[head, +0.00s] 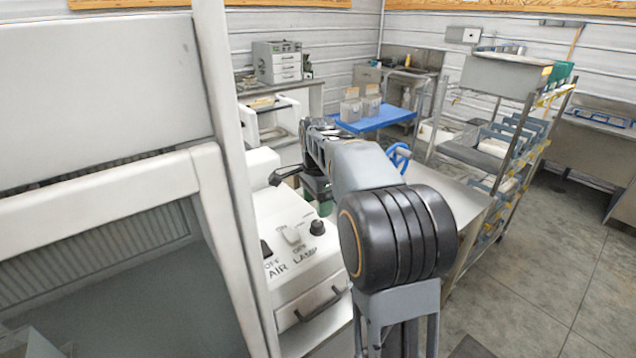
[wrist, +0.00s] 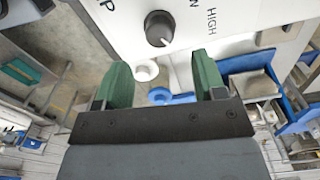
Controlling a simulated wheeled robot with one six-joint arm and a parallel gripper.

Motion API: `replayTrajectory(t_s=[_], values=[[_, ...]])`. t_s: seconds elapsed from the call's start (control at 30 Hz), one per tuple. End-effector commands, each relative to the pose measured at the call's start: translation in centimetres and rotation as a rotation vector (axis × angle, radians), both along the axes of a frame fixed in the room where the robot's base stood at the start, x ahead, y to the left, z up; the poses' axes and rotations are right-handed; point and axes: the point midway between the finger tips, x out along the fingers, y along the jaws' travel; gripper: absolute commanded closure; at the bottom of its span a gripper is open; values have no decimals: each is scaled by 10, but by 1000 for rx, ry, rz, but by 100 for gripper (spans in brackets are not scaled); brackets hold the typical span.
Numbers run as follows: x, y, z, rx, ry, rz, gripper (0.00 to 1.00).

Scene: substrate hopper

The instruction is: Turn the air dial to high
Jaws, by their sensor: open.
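The black air dial (wrist: 160,28) shows at the top of the wrist view on a white panel. A white mark on its face points toward my gripper, slightly right. The word HIGH is printed to the dial's right. In the head view a round black knob (head: 317,228) stands on the white panel near the AIR and LAMP lettering. My gripper (wrist: 162,80) is open, its two green fingers apart with nothing between them. In the wrist view the dial lies beyond the fingertips, roughly centred between them, and apart from them. My arm hides part of the panel in the head view.
A white cabinet with a raised sash frame (head: 215,200) stands close on the left. A black handle (head: 322,303) is on the panel's front. A metal rack (head: 500,150) with blue bins is at the right. A blue-topped table (head: 375,120) stands behind. The floor at right is clear.

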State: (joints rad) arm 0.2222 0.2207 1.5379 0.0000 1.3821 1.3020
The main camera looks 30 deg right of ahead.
Motion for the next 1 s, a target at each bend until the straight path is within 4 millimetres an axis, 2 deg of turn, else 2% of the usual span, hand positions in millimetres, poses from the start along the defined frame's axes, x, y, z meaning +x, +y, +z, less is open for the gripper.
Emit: replayTrajectory(t_s=[0.1,0.2,0.4,0.6,1.0], values=[[1,0,24,-1,-4,0,36],[0,0,40,-1,-2,0,36],[0,0,60,0,0,0,36],[0,0,67,0,0,0,36],[0,0,67,0,0,0,36]])
